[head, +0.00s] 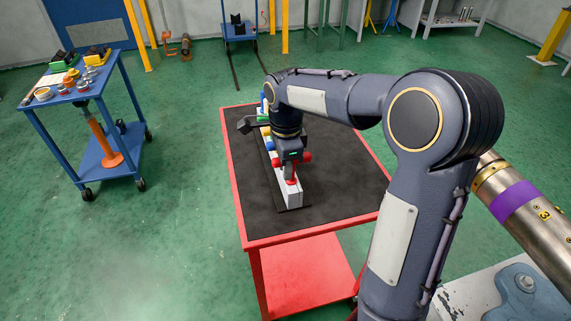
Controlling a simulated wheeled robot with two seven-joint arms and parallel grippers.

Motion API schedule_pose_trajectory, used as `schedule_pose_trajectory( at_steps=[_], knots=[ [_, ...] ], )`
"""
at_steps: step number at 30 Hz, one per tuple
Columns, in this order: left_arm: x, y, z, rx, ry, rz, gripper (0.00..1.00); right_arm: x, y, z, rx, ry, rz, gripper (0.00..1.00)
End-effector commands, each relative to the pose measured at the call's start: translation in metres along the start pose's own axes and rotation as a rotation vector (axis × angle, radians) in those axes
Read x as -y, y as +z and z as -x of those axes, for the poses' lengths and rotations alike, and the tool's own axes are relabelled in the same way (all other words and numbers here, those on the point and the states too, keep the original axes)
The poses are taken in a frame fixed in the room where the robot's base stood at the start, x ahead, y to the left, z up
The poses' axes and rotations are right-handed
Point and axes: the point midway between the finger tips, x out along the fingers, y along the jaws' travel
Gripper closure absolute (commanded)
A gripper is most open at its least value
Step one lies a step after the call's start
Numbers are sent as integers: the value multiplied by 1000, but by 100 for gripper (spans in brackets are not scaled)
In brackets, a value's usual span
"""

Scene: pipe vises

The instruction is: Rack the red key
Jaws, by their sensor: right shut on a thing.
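The red key (305,157) shows as red knobs on both sides of my right gripper and a red part below it. It is at the near end of a long pale rack (293,198) on the red table. My right gripper (290,168) points down and is shut on the red key, just above or at the rack. I cannot tell whether the key is fully seated. Blue, green and yellow pieces show farther along the rack, partly hidden by my right arm. My left gripper is not in view.
The red table (345,222) has a dark mat with free room on both sides of the rack. A blue cart (75,101) with small parts stands at left. A steel pipe (529,208) with a purple band is at right. Green floor lies between.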

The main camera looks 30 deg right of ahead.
Motion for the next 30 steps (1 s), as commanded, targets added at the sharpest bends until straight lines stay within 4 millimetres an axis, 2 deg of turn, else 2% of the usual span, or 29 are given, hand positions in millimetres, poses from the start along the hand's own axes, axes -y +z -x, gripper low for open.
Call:
schedule_pose_trajectory(
  at_steps=[4,5,9,11,20,23,30],
  knots=[
    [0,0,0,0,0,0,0,-1,0,-2,-1,4,0,100],
    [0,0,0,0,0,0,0,-1,0,-2,-1,4,0,78],
    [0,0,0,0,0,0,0,-1,0,-2,-1,4,0,60],
    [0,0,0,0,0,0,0,-1,0,-2,-1,3,0,54],
    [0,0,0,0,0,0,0,0,0,2,0,1,0,54],
    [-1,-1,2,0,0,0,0,0,0,14,0,0,0,54],
    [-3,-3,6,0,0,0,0,0,0,55,1,-2,0,54]
  ],
)
